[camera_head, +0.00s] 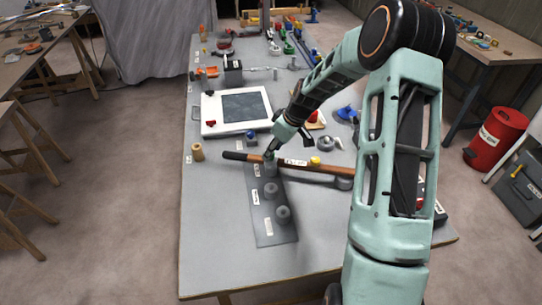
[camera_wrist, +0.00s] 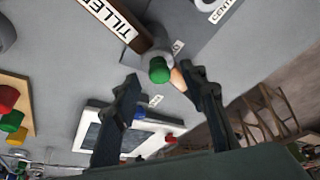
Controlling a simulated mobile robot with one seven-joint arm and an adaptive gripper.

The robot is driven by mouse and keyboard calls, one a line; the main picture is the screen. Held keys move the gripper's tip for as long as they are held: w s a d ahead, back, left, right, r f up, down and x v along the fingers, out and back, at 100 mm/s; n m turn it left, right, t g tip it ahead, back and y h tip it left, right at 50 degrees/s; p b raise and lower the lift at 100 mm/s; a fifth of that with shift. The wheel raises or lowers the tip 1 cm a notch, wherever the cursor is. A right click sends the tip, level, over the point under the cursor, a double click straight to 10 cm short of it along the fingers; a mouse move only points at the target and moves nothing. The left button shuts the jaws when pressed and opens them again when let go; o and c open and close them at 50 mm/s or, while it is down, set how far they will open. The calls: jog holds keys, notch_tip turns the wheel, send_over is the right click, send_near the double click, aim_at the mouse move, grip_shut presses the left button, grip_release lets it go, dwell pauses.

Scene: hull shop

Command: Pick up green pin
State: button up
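The green pin (camera_wrist: 158,70) stands in a grey round holder (camera_wrist: 158,48), its green top facing the wrist camera. In the head view, the pin (camera_head: 269,157) is small and partly hidden at the tip of my gripper (camera_head: 270,152). In the wrist view, my gripper (camera_wrist: 161,80) has its two fingers spread, one on each side of the pin's line, with clear gaps. Nothing is held. The holder is the farthest of several on a dark plate (camera_head: 263,227).
A wooden tiller bar (camera_head: 313,171) with a dark grip lies across the plate close to the pin. A white-framed panel (camera_head: 208,116) lies behind. A wooden peg (camera_head: 197,152) stands at left. Other blocks and tools crowd the table's far end; its near left is clear.

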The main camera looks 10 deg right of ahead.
jog(key=shift+w+a+f, duration=0.1)
jog(key=shift+f, duration=0.25)
grip_shut()
notch_tip(320, 180, up, 10)
jog(key=b, duration=0.1)
jog(key=shift+b, duration=0.3)
dwell(0.4)
